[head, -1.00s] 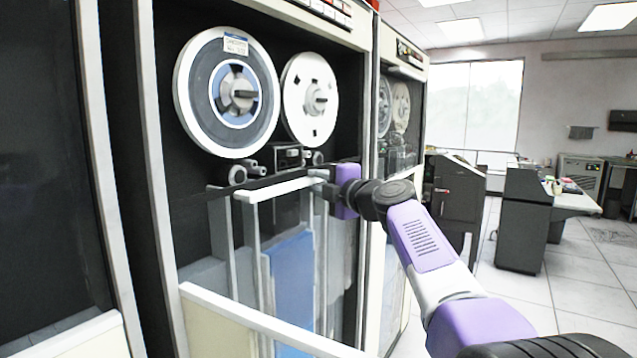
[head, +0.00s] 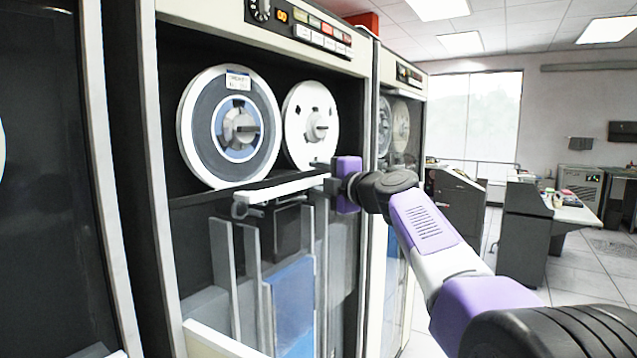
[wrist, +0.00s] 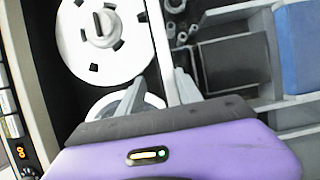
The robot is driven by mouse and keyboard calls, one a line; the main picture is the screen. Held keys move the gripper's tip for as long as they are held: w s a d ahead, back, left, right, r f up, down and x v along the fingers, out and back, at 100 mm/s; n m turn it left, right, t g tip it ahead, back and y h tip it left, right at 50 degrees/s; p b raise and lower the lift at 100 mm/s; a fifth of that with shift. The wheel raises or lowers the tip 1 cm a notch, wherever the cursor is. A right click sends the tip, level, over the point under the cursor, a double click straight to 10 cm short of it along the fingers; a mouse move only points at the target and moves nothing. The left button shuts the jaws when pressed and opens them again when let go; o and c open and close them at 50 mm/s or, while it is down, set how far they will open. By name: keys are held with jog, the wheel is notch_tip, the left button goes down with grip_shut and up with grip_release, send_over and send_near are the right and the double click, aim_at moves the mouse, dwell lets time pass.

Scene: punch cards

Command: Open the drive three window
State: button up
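The tape drive in front of me has two reels, a dark one (head: 230,125) and a white one (head: 310,122). Its clear window has a white top bar (head: 275,188), which runs across just below the reels, in front of the tape heads. The space in front of the reels looks uncovered. My gripper (head: 328,183) is at the right end of this bar. In the wrist view my gripper (wrist: 160,82) has its fingers apart, one on each side of the bar (wrist: 163,45). The finger on the lower side looks close to or touching it; firm contact is hard to tell.
A control panel with buttons (head: 310,32) tops this drive. Another drive (head: 400,130) stands to its right, and a dark cabinet (head: 45,150) to its left. Desks (head: 540,215) stand further right, with open floor before them.

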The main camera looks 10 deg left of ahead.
notch_tip(320, 180, up, 12)
jog(key=p, duration=1)
jog(key=shift+f, duration=0.15)
jog(key=shift+d+f+b, duration=0.1)
jog(key=shift+f+b, duration=0.05)
jog(key=shift+b, duration=0.5)
jog(key=s+d+b, duration=0.1)
jog(key=b, duration=0.4)
jog(key=shift+b, duration=0.35)
jog(key=b+v, duration=0.1)
jog(key=b, duration=0.4)
jog(key=shift+s+d+f+b, duration=0.1)
jog(key=shift+s+d+b, duration=0.1)
jog(key=shift+b, duration=0.2)
jog(key=shift+s+d+b, duration=0.15)
jog(key=shift+b, duration=0.4)
jog(key=shift+s+d+b, duration=0.2)
jog(key=shift+d+b, duration=0.1)
jog(key=shift+b, duration=0.45)
jog(key=shift+s+d+b, duration=0.25)
jog(key=shift+s+b, duration=0.05)
jog(key=shift+b, duration=0.5)
